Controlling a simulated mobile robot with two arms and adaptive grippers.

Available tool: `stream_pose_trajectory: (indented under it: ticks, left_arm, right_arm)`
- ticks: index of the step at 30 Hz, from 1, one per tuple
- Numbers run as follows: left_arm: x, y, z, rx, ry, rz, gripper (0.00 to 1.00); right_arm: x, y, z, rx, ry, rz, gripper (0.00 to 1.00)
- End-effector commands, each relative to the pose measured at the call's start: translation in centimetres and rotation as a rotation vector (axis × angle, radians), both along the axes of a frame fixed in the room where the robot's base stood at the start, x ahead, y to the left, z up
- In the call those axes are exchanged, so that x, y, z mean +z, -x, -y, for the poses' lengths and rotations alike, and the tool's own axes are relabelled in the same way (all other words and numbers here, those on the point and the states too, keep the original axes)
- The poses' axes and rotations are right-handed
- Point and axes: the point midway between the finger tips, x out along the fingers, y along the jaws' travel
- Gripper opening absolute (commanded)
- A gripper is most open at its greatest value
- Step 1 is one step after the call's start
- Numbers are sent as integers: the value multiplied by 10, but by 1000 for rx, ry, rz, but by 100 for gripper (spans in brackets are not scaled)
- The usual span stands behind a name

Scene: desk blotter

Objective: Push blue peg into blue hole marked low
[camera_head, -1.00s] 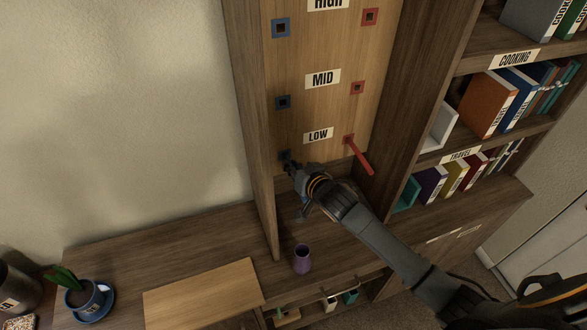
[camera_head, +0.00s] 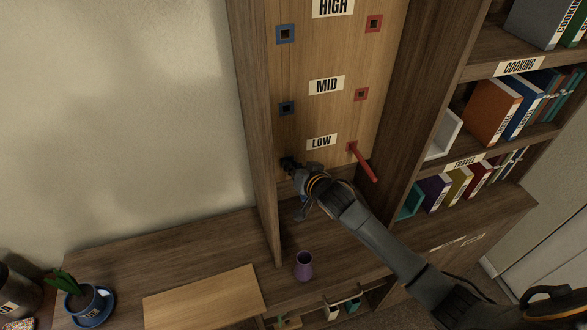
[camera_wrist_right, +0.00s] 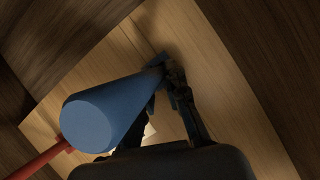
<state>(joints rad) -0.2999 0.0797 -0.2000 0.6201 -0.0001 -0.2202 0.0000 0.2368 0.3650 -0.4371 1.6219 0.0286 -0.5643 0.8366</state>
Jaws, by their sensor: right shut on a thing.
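The blue peg (camera_wrist_right: 112,108) fills much of the right wrist view, its round free end toward the camera and its far end near the wooden board. My right gripper (camera_head: 289,164) is shut on the peg near that far end, at the low left of the board beside the LOW label (camera_head: 321,142). In the wrist view the fingertips (camera_wrist_right: 172,78) are close to the board. A bit of the low blue hole's frame (camera_wrist_right: 181,98) shows by the fingers. The hole's opening is hidden, so I cannot tell how deep the peg sits. My left gripper is not in view.
A red peg (camera_head: 363,163) sticks out of the low red hole, right of my gripper. Blue frames (camera_head: 287,108) and red frames (camera_head: 361,94) mark higher holes. A side panel (camera_head: 256,150) stands close on the left. A purple cup (camera_head: 304,266) stands below.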

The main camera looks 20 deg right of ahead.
Motion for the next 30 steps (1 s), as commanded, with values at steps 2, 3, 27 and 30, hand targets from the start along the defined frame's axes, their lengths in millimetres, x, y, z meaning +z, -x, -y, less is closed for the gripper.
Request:
stream_pose_trajectory:
  ticks: [2, 3, 27, 30]
  left_arm:
    - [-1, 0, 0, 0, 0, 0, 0]
    - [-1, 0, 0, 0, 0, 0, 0]
    - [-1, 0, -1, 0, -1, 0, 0]
    - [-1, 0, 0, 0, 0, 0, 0]
  right_arm:
    - [0, -2, 0, 0, 0, 0, 0]
    - [0, -3, 0, 0, 0, 0, 0]
    - [18, 41, 9, 0, -1, -1, 40]
    - [26, 60, 12, 1, -1, -2, 40]
